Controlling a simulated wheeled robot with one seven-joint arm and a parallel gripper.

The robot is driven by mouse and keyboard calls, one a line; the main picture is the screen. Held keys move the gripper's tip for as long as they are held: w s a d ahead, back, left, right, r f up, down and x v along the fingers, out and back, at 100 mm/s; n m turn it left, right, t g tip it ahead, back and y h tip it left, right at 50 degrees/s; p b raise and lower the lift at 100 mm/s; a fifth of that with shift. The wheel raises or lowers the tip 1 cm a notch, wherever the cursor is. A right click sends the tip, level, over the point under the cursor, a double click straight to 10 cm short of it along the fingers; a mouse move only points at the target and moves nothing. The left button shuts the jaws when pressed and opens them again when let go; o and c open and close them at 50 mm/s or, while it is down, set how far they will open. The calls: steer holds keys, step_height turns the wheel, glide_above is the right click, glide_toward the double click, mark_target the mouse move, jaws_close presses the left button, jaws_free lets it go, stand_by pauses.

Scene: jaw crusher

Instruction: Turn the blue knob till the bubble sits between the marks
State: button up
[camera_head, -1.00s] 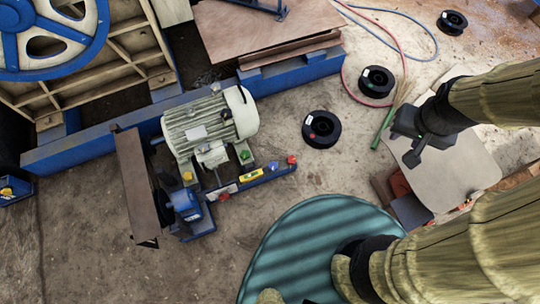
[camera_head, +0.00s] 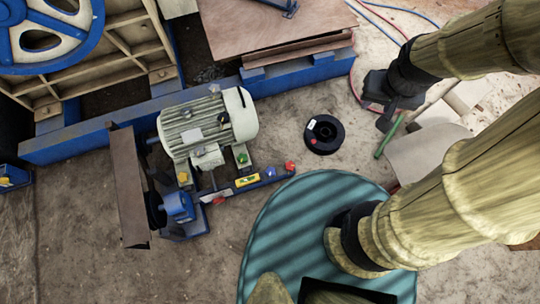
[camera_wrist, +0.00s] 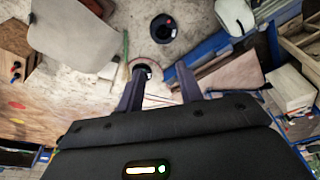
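The blue knob (camera_head: 270,173) stands on a blue rail beside the grey motor, in the head view. Just left of it on the rail is a yellow level (camera_head: 247,180); its bubble and marks are too small to read. A red knob (camera_head: 290,166) is at the rail's right end and a green knob (camera_head: 242,158) is above the level. My gripper (camera_head: 385,122) is up and to the right of the knob, well apart from it. In the wrist view its two fingers (camera_wrist: 160,72) are spread with nothing held. The knob does not show clearly there.
The grey motor (camera_head: 208,125) and a brown belt guard (camera_head: 130,187) stand left of the rail. A black spool (camera_head: 323,134) lies on the floor between rail and gripper. A long blue beam (camera_head: 90,138) runs behind.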

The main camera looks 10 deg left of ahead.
steer(key=shift+o, duration=1.1)
steer(key=shift+s, duration=0.1)
steer(key=o, duration=0.3)
steer(key=shift+f, duration=0.2)
steer(key=o, duration=0.3)
steer(key=w+a+f+b, duration=0.2)
steer(key=a+f+b, duration=0.1)
steer(key=f+b, duration=0.3)
steer(key=w+a+f+g+b, duration=0.1)
steer(key=w+a+f+b, duration=0.1)
steer(key=f+b, duration=0.5)
step_height(320, 180, down, 4)
steer(key=shift+w+a+r+y+b, duration=0.1)
steer(key=shift+w+a+y+b, duration=0.15)
steer(key=shift+a+y, duration=0.2)
steer(key=g+b, duration=0.2)
steer(key=b, duration=3.4)
glide_above(271, 171)
step_height(271, 171, down, 55)
steer(key=shift+h, duration=0.45)
steer(key=shift+a, duration=0.1)
step_height(271, 171, down, 17)
steer(key=b, duration=1.1)
steer(key=c, duration=1)
